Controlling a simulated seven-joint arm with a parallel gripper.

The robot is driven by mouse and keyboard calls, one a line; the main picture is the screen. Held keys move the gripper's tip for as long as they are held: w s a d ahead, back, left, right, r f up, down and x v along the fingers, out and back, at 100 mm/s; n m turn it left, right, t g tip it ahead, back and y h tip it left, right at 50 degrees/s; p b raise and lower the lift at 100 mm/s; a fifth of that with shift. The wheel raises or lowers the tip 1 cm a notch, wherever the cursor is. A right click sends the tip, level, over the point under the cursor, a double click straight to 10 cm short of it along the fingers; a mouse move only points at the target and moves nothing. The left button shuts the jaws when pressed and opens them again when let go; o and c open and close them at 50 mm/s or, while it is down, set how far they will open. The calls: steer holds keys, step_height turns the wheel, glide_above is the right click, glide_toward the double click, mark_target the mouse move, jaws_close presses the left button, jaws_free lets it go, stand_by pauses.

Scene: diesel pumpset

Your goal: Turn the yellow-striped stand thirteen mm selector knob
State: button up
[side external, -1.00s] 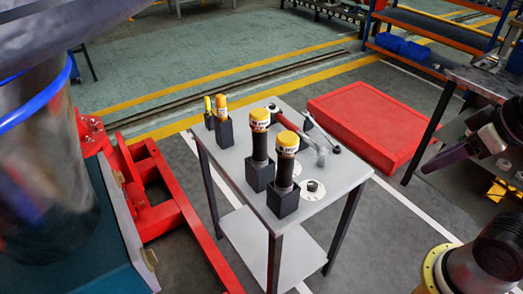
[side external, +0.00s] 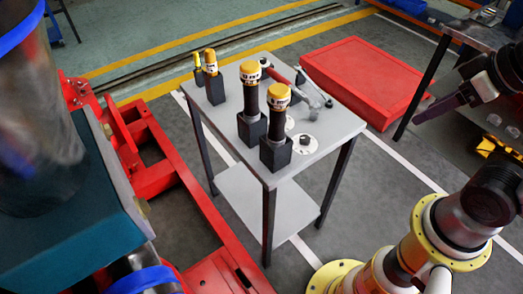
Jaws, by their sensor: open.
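Two tall dark tools with yellow labelled caps, one left (side external: 250,105) and one right (side external: 277,128), stand upright in black square holders on a small grey table (side external: 335,128). Two smaller yellow-topped tools (side external: 213,78) stand in holders at its back left. A white dial with a dark knob (side external: 304,142) lies flat by the right front holder. Another pale disc is partly hidden behind the tools. The labels are too small to read, so I cannot tell which knob is the thirteen mm one. My gripper (side external: 452,108) is open and empty, well right of the table.
A grey hammer-like tool (side external: 308,92) and a red-handled tool lie on the table's back right. A red box (side external: 365,78) is on the floor behind. Red framework (side external: 150,165) stands left. A dark workbench is at the right. Floor between table and gripper is clear.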

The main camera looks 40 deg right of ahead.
steer(key=shift+o, duration=0.6)
steer(key=w+r+m, duration=0.8)
steer(key=w, duration=0.2)
steer(key=w+a+m+g, duration=0.1)
steer(key=w+m+g, duration=0.15)
steer(key=w, duration=1.05)
steer(key=w+a+f+m+g, duration=0.1)
steer(key=w+a+f+m, duration=0.15)
steer(key=w+f, duration=0.9)
steer(key=f, duration=0.7)
steer(key=w+f+g, duration=0.1)
steer(key=f, duration=0.7)
steer(key=w+f+g, duration=0.1)
steer(key=f, duration=0.8)
